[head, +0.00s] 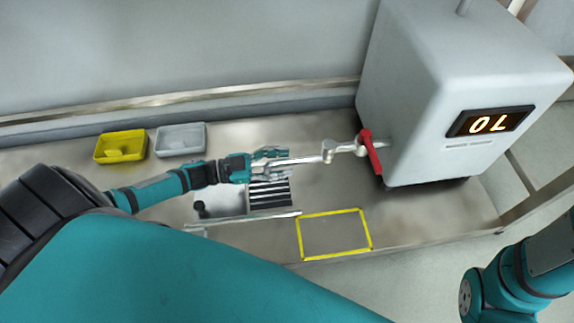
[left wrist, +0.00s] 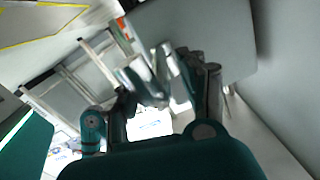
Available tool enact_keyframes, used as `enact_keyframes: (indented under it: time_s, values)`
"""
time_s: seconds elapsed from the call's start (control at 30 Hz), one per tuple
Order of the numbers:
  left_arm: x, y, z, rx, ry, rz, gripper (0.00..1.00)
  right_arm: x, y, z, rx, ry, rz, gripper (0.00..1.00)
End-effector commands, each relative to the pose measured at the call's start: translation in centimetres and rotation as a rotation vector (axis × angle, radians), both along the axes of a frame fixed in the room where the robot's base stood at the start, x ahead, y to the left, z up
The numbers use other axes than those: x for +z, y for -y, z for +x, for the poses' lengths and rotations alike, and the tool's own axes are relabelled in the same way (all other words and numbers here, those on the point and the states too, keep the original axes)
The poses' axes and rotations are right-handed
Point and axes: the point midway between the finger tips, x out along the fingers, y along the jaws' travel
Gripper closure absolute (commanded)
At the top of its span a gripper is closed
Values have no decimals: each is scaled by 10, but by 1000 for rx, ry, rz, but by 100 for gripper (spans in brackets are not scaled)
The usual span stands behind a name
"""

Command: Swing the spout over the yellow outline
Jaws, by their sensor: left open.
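The spout (head: 308,159) is a thin silver pipe reaching left from the joint on the white tank (head: 410,90). A red lever (head: 371,153) sits beside the joint. The yellow outline (head: 335,211) is a rectangle on the metal bench, in front of the spout; part of it shows at upper left in the left wrist view (left wrist: 45,39). My left gripper (head: 275,161) is open at the spout's left end, its fingers on both sides of the pipe. Whether they touch it I cannot tell. My right gripper is out of view; only my right arm shows.
A yellow bin (head: 121,147) and a grey bin (head: 181,139) stand at the back left. A dark slotted grate (head: 269,192) lies under my left gripper. A display (head: 490,121) on the tank reads 0L. The bench right of the outline is clear.

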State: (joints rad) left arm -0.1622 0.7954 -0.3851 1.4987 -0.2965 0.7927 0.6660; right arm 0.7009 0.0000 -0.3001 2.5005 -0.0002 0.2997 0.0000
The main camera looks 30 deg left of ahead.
Motion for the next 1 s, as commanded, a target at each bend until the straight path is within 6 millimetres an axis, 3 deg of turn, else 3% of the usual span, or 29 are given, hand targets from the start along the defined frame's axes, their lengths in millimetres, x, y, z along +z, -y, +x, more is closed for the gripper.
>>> enact_keyframes:
  time_s: [0.17, 0.47, 0.8, 1.0]
  values:
    - [-1, 11, 9, 0, 0, 1, 58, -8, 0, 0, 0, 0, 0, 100]
    - [0, 13, 10, 0, -1, 1, 58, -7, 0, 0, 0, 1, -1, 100]
    - [0, 13, 10, 0, -1, 1, 100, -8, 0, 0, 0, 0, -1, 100]
    - [0, 13, 10, 0, -1, 1, 100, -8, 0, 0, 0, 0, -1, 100]
